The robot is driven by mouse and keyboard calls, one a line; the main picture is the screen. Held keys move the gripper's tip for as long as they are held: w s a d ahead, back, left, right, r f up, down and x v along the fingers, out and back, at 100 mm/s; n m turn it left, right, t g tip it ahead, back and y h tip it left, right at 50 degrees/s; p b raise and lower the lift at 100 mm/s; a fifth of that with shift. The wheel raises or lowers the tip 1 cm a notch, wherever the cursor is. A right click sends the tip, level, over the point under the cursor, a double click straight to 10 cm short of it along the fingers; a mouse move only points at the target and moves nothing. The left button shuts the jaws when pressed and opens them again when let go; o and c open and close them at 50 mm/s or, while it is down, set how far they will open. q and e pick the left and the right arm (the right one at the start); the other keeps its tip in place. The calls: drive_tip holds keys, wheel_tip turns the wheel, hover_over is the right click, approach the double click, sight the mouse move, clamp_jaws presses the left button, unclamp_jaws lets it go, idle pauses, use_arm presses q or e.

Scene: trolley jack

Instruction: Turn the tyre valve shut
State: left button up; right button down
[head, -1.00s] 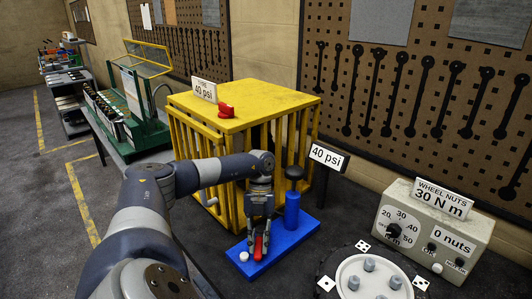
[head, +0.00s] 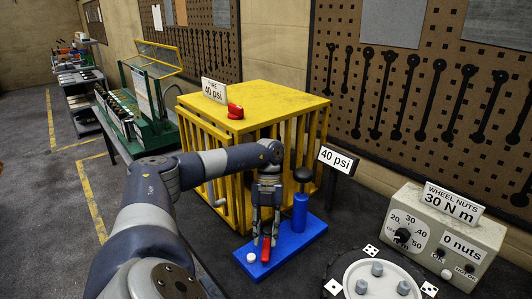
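A red lever-like part (head: 266,251) stands on the blue base (head: 302,243), in front of the yellow cage; I take it for the tyre valve but cannot be sure. My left gripper (head: 266,238) points down over it, with one finger on each side. Its fingers are partly closed, and whether they touch the red part is hidden. A blue cylinder (head: 299,212) with a black knob (head: 302,174) stands to the right on the same base. A white button (head: 251,258) is at the left. My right gripper is out of view.
Another 40 psi sign (head: 337,160) stands at right. A wheel (head: 372,283) and a 30 N m box (head: 430,235) are to the right.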

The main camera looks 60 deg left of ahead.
sight(266, 247)
use_arm(q)
wheel_tip(266, 247, up, 6)
idle(0.7)
